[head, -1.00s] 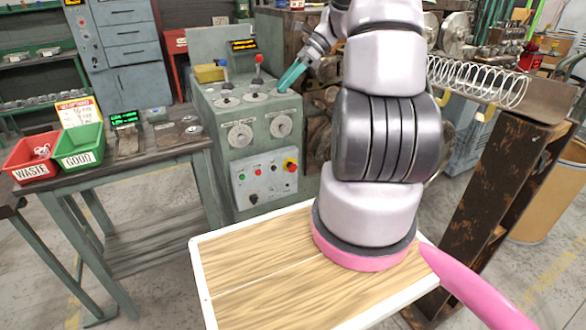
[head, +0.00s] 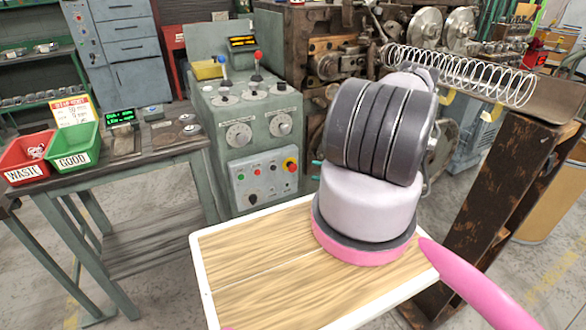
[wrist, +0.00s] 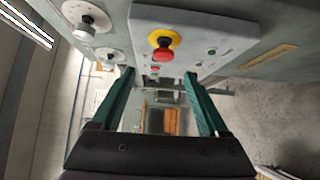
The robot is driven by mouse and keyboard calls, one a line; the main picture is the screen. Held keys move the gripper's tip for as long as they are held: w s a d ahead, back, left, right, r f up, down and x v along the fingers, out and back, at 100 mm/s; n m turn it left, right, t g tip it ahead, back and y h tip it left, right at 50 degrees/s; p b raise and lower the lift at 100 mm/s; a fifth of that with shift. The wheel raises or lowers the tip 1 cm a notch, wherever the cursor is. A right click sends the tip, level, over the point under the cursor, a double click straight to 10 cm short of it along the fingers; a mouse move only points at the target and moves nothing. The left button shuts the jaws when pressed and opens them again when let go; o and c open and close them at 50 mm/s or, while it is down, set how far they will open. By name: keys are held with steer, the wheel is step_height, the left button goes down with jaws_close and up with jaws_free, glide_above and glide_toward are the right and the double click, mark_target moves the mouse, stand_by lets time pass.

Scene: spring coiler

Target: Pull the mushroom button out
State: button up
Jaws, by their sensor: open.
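The mushroom button (head: 291,165) is red on a yellow collar, at the upper right of the control panel (head: 262,190) on the green machine's front. In the wrist view the mushroom button (wrist: 164,48) lies beyond my fingertips, near the middle between them, and nothing touches it. My gripper (wrist: 158,75) is open and empty, with its two green fingers spread apart. In the head view only a bit of teal finger shows at the left edge of my arm, right of the panel; the rest is hidden behind the arm.
Two round dials (head: 239,134) sit above the panel, and levers (head: 257,64) stand on the machine's top. Smaller buttons (head: 257,171) share the panel. A rusty stand (head: 500,175) with a large spring (head: 470,72) is at right. A bench with red and green bins (head: 75,145) is at left.

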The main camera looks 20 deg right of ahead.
mark_target(296, 168)
steer(key=shift+m, duration=0.3)
steer(key=x, duration=1)
steer(key=shift+w+a+f, duration=0.2)
steer(key=shift+w+f, duration=0.05)
steer(key=shift+f, duration=0.05)
jaws_close()
stand_by(0.8)
